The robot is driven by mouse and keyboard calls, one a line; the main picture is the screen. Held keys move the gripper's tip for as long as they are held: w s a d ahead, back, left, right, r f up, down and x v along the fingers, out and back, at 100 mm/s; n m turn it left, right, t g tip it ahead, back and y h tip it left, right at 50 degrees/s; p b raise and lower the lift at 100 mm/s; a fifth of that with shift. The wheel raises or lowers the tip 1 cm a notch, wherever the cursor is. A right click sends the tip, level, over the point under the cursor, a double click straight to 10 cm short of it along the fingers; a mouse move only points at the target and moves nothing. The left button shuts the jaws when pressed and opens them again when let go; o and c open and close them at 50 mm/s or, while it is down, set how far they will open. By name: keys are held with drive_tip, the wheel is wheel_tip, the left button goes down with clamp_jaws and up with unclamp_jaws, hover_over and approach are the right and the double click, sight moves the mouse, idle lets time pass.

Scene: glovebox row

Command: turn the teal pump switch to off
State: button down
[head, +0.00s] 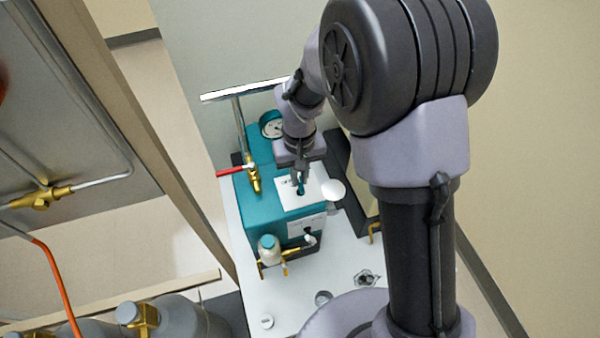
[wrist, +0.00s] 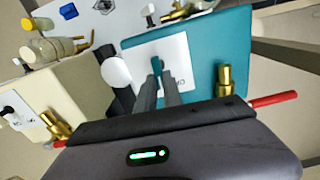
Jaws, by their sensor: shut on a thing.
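The teal pump (head: 262,205) is a box on a white bench top, with a white label plate (head: 312,190) on its top. The small teal switch (wrist: 156,64) stands up from that plate, and it also shows in the head view (head: 301,190). My gripper (wrist: 160,82) reaches down over the plate with its two dark fingers close together, shut on the switch. In the head view my gripper (head: 300,180) is above the pump top. Small lettering on the plate is partly visible, too small to read. The fingers hide part of the switch.
A brass valve with a red lever (head: 236,170) stands at the pump's left, near a round gauge (head: 271,125). A white round disc (head: 333,190) is just right of the plate. A cream-and-dark box (wrist: 72,92) stands beside the pump. A teal-capped bottle (head: 269,250) is in front.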

drive_tip(key=shift+n, duration=0.3)
drive_tip(key=c, duration=1.5)
unclamp_jaws()
wheel_tip(320, 180, up, 18)
drive_tip(key=p, duration=0.5)
drive_tip(key=shift+f, duration=0.25)
